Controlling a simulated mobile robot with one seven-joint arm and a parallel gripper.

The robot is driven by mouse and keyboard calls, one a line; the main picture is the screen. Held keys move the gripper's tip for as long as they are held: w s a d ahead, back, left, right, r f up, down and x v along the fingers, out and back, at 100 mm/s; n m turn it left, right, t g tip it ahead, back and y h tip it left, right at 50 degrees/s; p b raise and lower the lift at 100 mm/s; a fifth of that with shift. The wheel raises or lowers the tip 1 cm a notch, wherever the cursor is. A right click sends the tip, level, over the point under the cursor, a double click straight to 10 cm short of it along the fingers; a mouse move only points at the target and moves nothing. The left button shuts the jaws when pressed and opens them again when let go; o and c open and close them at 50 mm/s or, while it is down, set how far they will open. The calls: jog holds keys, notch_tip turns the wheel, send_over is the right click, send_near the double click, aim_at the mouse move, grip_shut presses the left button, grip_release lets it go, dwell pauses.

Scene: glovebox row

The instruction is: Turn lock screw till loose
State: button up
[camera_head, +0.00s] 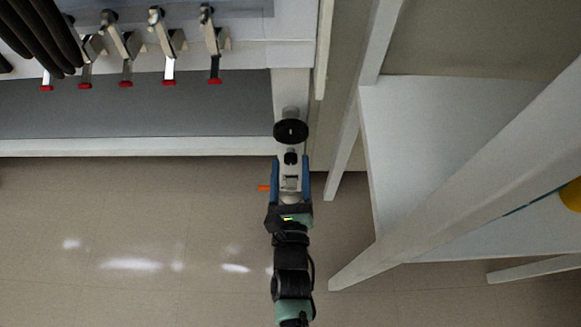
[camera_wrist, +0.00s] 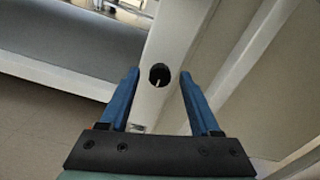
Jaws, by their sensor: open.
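A black round knob with a pale line (camera_wrist: 159,75) shows on a white post in the wrist view. It appears between the tips of my open gripper (camera_wrist: 160,73), with clear gaps on both sides. In the head view a wide black disc (camera_head: 291,131) stands at the post, with a smaller black knob (camera_head: 291,158) in front of it. My gripper (camera_head: 290,162) has its blue fingers either side of the smaller knob, holding nothing. I cannot tell which black part is the lock screw, nor the exact depth between it and the fingertips.
A row of metal clamps with red tips (camera_head: 126,84) lines the bench at upper left. Black gloves (camera_head: 42,35) hang at the far left. A white frame with a shelf (camera_head: 420,150) stands close on the right. A small orange piece (camera_head: 263,188) shows left of my gripper. Floor (camera_head: 140,220) is clear in front.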

grip_shut()
